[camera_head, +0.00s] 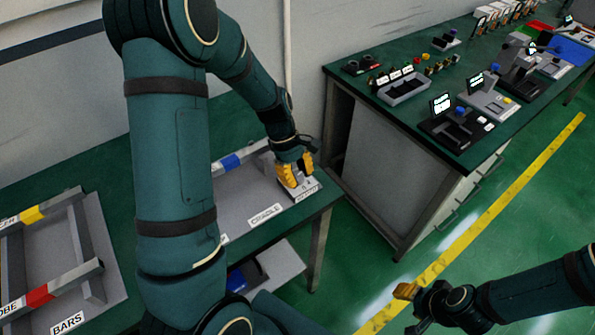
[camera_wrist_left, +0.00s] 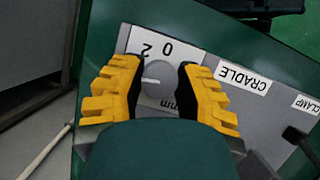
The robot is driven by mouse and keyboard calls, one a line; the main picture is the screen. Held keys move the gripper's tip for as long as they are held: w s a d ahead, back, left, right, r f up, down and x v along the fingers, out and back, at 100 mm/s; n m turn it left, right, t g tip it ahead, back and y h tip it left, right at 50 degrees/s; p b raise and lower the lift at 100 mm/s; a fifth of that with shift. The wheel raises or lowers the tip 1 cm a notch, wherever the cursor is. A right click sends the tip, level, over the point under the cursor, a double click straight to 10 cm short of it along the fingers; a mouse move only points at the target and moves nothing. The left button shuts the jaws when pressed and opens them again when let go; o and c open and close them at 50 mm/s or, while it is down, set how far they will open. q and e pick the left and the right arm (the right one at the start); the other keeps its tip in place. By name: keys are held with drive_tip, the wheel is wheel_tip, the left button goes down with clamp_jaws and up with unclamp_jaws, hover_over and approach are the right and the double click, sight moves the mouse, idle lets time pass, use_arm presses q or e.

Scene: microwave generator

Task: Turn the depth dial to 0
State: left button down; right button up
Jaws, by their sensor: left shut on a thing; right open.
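The depth dial (camera_wrist_left: 158,73) is a round grey knob on a white plate printed with 0, 2 and mm in the left wrist view. A pale mark on the knob points to the left of that picture, not straight at the 0. My left gripper (camera_wrist_left: 160,83) has its yellow fingers on either side of the dial and is shut on it. In the head view my left gripper (camera_head: 296,171) is at the right end of the cradle fixture (camera_head: 240,198), hiding most of the dial. My right gripper (camera_head: 406,291) is open and empty above the floor, at the lower right.
A green bench (camera_head: 405,112) with a grey tray (camera_head: 404,88) and several small devices stands at the back right. A bars rack (camera_head: 70,240) is at the left. A yellow floor stripe (camera_head: 480,225) crosses the clear green floor.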

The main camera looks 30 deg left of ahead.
use_arm(q)
drive_tip(key=m+g+p, duration=0.1)
drive_tip(key=m, duration=0.3)
drive_tip(key=shift+d+m+g+y+p, duration=0.1)
drive_tip(key=shift+m+g+y+p, duration=0.2)
drive_tip(key=shift+m+g+p, duration=0.1)
drive_tip(key=m+y, duration=0.1)
drive_tip(key=m, duration=0.1)
drive_tip(key=m+g+p, duration=0.1)
drive_tip(key=m, duration=0.2)
drive_tip(key=shift+y, duration=0.4)
drive_tip(key=m, duration=0.2)
drive_tip(key=m+y, duration=0.1)
drive_tip(key=m, duration=0.2)
drive_tip(key=shift+f+g+y+p, duration=0.1)
drive_tip(key=shift+g+y+p, duration=0.2)
drive_tip(key=shift+g+p, duration=0.1)
drive_tip(key=m+y, duration=0.2)
drive_tip(key=m, duration=0.3)
drive_tip(key=shift+s, duration=0.1)
drive_tip(key=c, duration=0.6)
unclamp_jaws()
